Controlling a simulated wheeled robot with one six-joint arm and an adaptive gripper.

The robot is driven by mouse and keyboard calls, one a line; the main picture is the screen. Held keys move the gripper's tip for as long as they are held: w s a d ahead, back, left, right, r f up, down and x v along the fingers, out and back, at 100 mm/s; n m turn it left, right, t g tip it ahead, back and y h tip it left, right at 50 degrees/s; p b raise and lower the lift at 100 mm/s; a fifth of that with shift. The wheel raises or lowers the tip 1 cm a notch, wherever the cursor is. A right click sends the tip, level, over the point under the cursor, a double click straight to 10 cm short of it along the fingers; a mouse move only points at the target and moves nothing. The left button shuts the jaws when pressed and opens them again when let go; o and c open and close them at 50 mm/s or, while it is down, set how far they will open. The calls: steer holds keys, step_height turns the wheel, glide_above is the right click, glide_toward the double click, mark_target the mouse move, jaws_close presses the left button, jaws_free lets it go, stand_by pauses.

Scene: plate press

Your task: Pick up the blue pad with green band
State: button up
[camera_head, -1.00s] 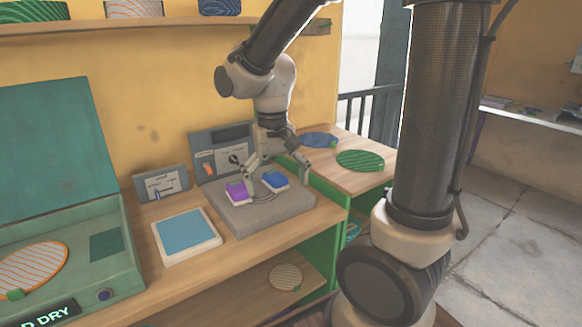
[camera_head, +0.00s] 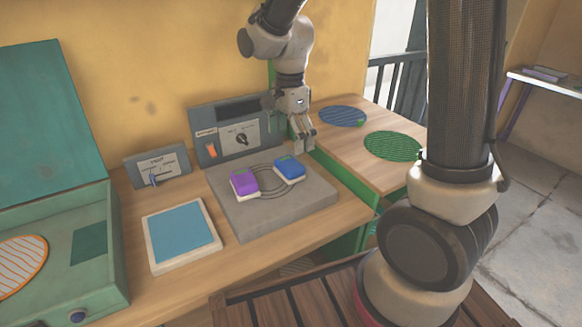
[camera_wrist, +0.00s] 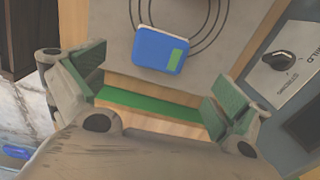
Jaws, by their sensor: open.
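The blue pad with green band (camera_head: 289,169) lies on the right part of the grey plate (camera_head: 250,225), with a pale base under its blue top. In the wrist view the blue pad (camera_wrist: 150,50) is at the top middle, its green band (camera_wrist: 174,60) on its right side. My gripper (camera_head: 303,145) is just behind and right of the pad, over the plate's back right edge. In the wrist view my gripper (camera_wrist: 160,92) is open with nothing between its fingers, and the pad is beyond the gap.
A purple pad (camera_head: 245,183) sits just left of the blue one on the plate. A control panel (camera_head: 223,138) with a knob stands behind. A larger light-blue pad (camera_head: 182,235) lies left on the bench. Blue (camera_head: 343,116) and green (camera_head: 392,146) discs lie on the right-hand shelf.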

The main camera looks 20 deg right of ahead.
mark_target(289, 163)
step_height(289, 163, down, 8)
steer(key=shift+s+a+r, duration=0.1)
steer(key=shift+a+r, duration=0.05)
steer(key=shift+c, duration=0.2)
steer(key=c, duration=1.1)
